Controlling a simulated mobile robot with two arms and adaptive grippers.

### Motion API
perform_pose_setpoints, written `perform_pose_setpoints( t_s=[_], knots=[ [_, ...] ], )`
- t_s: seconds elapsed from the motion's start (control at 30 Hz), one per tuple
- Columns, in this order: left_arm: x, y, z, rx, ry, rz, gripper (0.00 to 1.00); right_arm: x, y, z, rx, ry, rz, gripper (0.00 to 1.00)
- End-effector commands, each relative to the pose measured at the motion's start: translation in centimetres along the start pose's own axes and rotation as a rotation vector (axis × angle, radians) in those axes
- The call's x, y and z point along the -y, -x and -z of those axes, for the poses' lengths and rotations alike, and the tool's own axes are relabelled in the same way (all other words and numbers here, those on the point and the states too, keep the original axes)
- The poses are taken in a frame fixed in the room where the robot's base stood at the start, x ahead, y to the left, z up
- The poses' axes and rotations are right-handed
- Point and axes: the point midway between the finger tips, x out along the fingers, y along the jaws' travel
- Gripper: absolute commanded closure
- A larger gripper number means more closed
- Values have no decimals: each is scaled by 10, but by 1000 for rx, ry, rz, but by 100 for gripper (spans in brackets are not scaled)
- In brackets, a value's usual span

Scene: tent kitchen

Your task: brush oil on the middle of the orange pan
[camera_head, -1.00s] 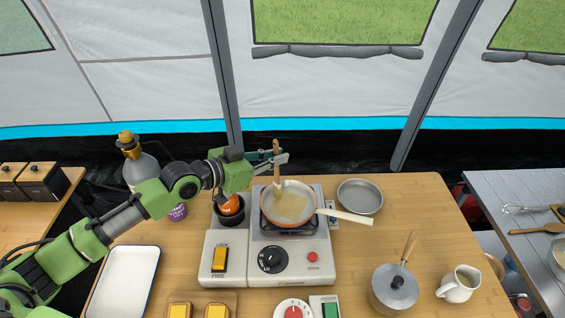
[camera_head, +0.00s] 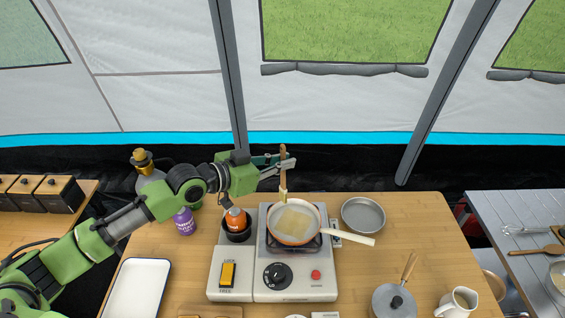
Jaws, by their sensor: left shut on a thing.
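The orange pan (camera_head: 295,224) sits on the stove (camera_head: 272,268), its pale handle pointing right. A shiny yellowish patch of oil (camera_head: 297,222) covers the middle of its inside. My left gripper (camera_head: 284,163) is shut on the wooden handle of the brush (camera_head: 283,177), which it holds upright. The pale brush head is at the far left rim of the pan; whether it touches the rim I cannot tell. My right gripper is not in view.
An orange-topped bottle (camera_head: 236,219) stands in a black holder left of the pan. A purple can (camera_head: 185,221) and a white tray (camera_head: 137,287) are further left. A round metal dish (camera_head: 363,214) is right of the pan. A lidded pot (camera_head: 395,301) and a jug (camera_head: 459,301) are at the front right.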

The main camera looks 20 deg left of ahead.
Motion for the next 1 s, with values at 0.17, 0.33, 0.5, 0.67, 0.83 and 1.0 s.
perform_pose_setpoints(
  t_s=[0.17,0.33,0.5,0.67,0.83,1.0],
  knots=[
    [0,0,2,0,0,0,100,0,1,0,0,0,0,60],
    [0,1,3,0,0,0,100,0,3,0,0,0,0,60],
    [0,5,16,-1,0,0,100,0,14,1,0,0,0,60],
    [0,9,30,0,0,0,100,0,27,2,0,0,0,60],
    [0,9,31,0,1,0,100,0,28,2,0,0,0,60],
    [0,9,30,0,0,0,100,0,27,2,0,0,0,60]
  ],
)
